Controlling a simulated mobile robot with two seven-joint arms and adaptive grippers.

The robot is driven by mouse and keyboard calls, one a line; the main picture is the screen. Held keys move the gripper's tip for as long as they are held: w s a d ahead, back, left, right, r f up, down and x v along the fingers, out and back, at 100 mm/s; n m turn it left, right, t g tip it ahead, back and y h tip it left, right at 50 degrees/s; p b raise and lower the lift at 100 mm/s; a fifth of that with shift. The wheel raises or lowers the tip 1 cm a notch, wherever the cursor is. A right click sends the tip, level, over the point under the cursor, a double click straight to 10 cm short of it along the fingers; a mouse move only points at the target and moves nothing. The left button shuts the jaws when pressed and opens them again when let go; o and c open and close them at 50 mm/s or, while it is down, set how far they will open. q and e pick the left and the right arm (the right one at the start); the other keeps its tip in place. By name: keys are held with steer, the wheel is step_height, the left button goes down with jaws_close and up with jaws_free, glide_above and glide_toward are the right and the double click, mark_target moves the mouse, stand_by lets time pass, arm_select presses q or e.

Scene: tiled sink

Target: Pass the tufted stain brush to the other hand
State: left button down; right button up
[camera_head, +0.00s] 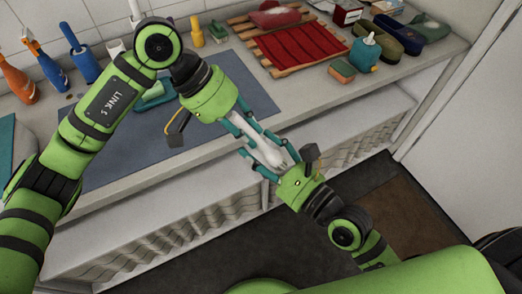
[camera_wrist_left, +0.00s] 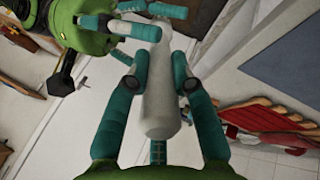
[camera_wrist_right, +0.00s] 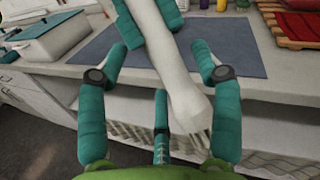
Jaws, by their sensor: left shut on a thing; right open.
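The tufted stain brush (camera_head: 265,152) is white, with a long smooth handle. It is held in the air in front of the counter. My left gripper (camera_head: 248,133) is shut on it; in the left wrist view the pale handle (camera_wrist_left: 160,95) lies between the fingers (camera_wrist_left: 158,68). My right gripper (camera_head: 277,161) is open around the brush's lower end.
On the counter are a blue-grey mat (camera_head: 130,150), a wooden rack with red cloth (camera_head: 300,43), a teal bottle (camera_head: 365,52), a sponge (camera_head: 341,70), slippers (camera_head: 400,32) and spray bottles (camera_head: 28,40). The counter's front edge is behind the grippers. The air around them is free.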

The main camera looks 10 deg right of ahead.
steer(key=c, duration=1.3)
arm_select(q)
steer(key=c, duration=1)
jaws_free()
arm_select(e)
steer(key=shift+o, duration=0.2)
